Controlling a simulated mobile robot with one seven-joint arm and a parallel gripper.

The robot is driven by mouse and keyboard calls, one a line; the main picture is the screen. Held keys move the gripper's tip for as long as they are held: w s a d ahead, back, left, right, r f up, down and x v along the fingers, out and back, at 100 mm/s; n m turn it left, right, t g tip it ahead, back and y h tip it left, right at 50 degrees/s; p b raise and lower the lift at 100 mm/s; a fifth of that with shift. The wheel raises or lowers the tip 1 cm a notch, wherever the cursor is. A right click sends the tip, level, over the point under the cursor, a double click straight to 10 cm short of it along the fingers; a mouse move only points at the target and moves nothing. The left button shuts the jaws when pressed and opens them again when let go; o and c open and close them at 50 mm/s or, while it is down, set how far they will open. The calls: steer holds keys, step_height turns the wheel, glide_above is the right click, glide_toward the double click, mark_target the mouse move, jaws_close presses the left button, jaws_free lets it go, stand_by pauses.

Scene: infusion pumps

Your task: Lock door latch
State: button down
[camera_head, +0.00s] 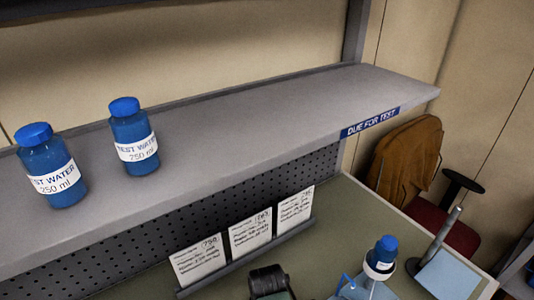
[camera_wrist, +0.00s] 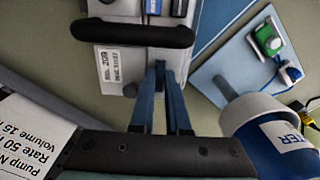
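In the wrist view, a pale pump (camera_wrist: 112,66) with a numbered white label lies beyond my fingers at the top. A thick black handle (camera_wrist: 135,35) crosses it. No door latch can be made out clearly. My gripper (camera_wrist: 161,72) has two blue fingers reaching toward the pump's edge near the label. A narrow gap shows between the fingers lower down. Their tips sit close together, and whether they touch the pump or hold anything is unclear. In the head view, the pump cannot be made out.
A blue-capped water bottle (camera_wrist: 280,135) stands close on the right, also in the head view (camera_head: 381,258). A blue plate (camera_wrist: 232,72) bears a green device (camera_wrist: 268,40). Instruction cards (camera_head: 250,233) stand along the shelf's base. Two blue bottles (camera_head: 133,137) (camera_head: 50,168) stand on the grey shelf (camera_head: 260,120).

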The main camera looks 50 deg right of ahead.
steer(key=shift+m, duration=0.3)
steer(key=m+p, duration=0.1)
steer(key=m, duration=0.2)
steer(key=shift+r+p, duration=0.1)
steer(key=shift+p, duration=0.25)
steer(key=m+p, duration=0.1)
steer(key=m, duration=0.4)
steer(key=shift+d+m, duration=0.1)
steer(key=shift+m, duration=0.3)
steer(key=m+p, duration=0.1)
steer(key=m, duration=0.3)
steer(key=shift+m, duration=0.3)
steer(key=shift+d+m+p, duration=0.1)
steer(key=shift+m+p, duration=0.2)
steer(key=shift+m, duration=1.6)
steer(key=c, duration=0.9)
jaws_free()
